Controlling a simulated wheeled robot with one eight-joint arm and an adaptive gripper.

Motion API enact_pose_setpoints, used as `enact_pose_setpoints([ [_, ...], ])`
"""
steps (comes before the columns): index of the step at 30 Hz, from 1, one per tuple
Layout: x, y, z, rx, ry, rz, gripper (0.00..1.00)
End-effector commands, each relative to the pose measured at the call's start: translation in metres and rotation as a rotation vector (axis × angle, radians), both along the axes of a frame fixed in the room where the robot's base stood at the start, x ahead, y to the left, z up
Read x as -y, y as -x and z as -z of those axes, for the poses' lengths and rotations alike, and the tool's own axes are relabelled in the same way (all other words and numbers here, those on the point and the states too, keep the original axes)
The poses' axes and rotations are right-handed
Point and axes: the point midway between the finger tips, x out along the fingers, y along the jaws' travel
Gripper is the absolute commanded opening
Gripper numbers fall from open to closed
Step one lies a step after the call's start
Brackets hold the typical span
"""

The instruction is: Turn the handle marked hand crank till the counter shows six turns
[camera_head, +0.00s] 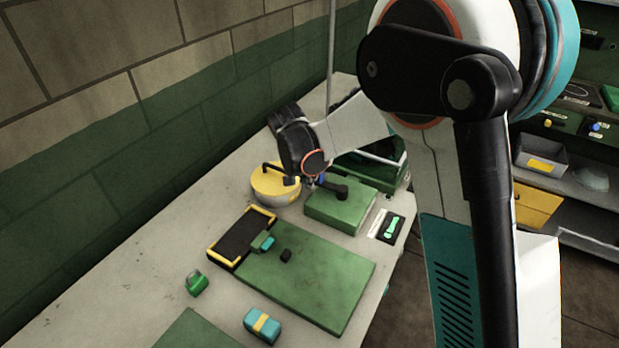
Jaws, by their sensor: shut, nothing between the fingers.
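A green box (337,212) stands on the table near its right edge. A dark arm with a knob (342,191) sits on top of it and looks like the crank; no marking is readable from here. My gripper (318,184) is small in view, shut and empty, just above the left part of the box, close to the dark crank arm. I cannot tell whether it touches it. A small dark panel with a green and white face (391,227) lies to the right of the box. I cannot make out a turn counter or its number.
A yellow round pot (268,188) with a dark handle stands close left of my gripper. A black tray with yellow edges (233,237), a green mat (310,285), a teal block (262,325) and a small green item (196,284) lie nearer. Shelves stand at the right.

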Motion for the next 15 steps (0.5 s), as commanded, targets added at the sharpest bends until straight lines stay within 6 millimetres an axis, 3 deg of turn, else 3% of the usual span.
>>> enact_pose_setpoints([
  [8, -0.005, 0.006, -0.019, 0.000, 0.001, -0.002, 0.00],
  [15, -0.015, 0.022, -0.064, 0.000, 0.001, -0.002, 0.00],
])
